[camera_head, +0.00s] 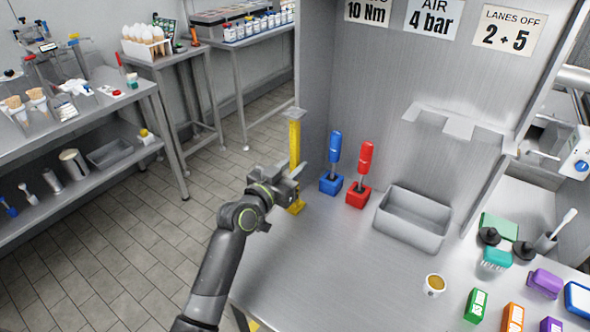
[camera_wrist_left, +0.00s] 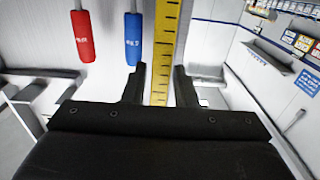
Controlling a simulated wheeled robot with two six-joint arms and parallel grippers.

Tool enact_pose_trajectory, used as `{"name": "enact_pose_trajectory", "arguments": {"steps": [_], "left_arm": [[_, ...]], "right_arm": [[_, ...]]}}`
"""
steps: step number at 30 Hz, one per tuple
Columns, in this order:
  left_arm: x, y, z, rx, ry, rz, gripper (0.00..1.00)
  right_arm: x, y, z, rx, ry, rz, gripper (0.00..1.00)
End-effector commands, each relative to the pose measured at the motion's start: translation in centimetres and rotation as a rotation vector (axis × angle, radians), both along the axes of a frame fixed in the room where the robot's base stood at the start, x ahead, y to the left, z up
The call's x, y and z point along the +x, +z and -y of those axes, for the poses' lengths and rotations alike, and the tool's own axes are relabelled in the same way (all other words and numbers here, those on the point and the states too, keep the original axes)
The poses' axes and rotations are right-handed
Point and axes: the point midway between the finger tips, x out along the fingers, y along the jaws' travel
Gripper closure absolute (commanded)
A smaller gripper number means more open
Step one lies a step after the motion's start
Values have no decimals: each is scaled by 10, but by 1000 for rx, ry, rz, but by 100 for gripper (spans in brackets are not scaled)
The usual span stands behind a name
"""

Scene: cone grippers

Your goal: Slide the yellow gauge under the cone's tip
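The yellow gauge (camera_head: 295,143) is an upright yellow bar with dark scale marks, a grey top and a yellow foot, at the left edge of the steel table. My left gripper (camera_head: 291,182) is at its lower part. In the left wrist view the gauge (camera_wrist_left: 164,50) runs between the two fingers of my left gripper (camera_wrist_left: 160,85), which stand apart with a narrow gap beside it. No cone shows near the gauge. Cones (camera_head: 37,96) stand in holders on the far left bench; whether one is the task's cone I cannot tell. My right gripper is not in view.
A blue-handled tool (camera_head: 335,147) and a red-handled tool (camera_head: 365,157) stand in blocks just right of the gauge. A grey bin (camera_head: 414,218) stands further right. A small cup (camera_head: 434,285) and colored blocks sit at the right. The front left table is clear.

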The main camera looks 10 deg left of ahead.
Motion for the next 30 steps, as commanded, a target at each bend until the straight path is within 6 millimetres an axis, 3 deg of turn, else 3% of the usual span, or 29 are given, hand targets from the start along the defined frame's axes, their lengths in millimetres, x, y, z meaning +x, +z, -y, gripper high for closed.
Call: {"name": "enact_pose_trajectory", "arguments": {"steps": [1,6,30], "left_arm": [[0,0,0,0,0,0,81],[0,0,0,0,0,0,100],[-1,22,-1,0,0,2,100]], "right_arm": [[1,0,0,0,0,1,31],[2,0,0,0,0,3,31],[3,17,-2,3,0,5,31]]}}
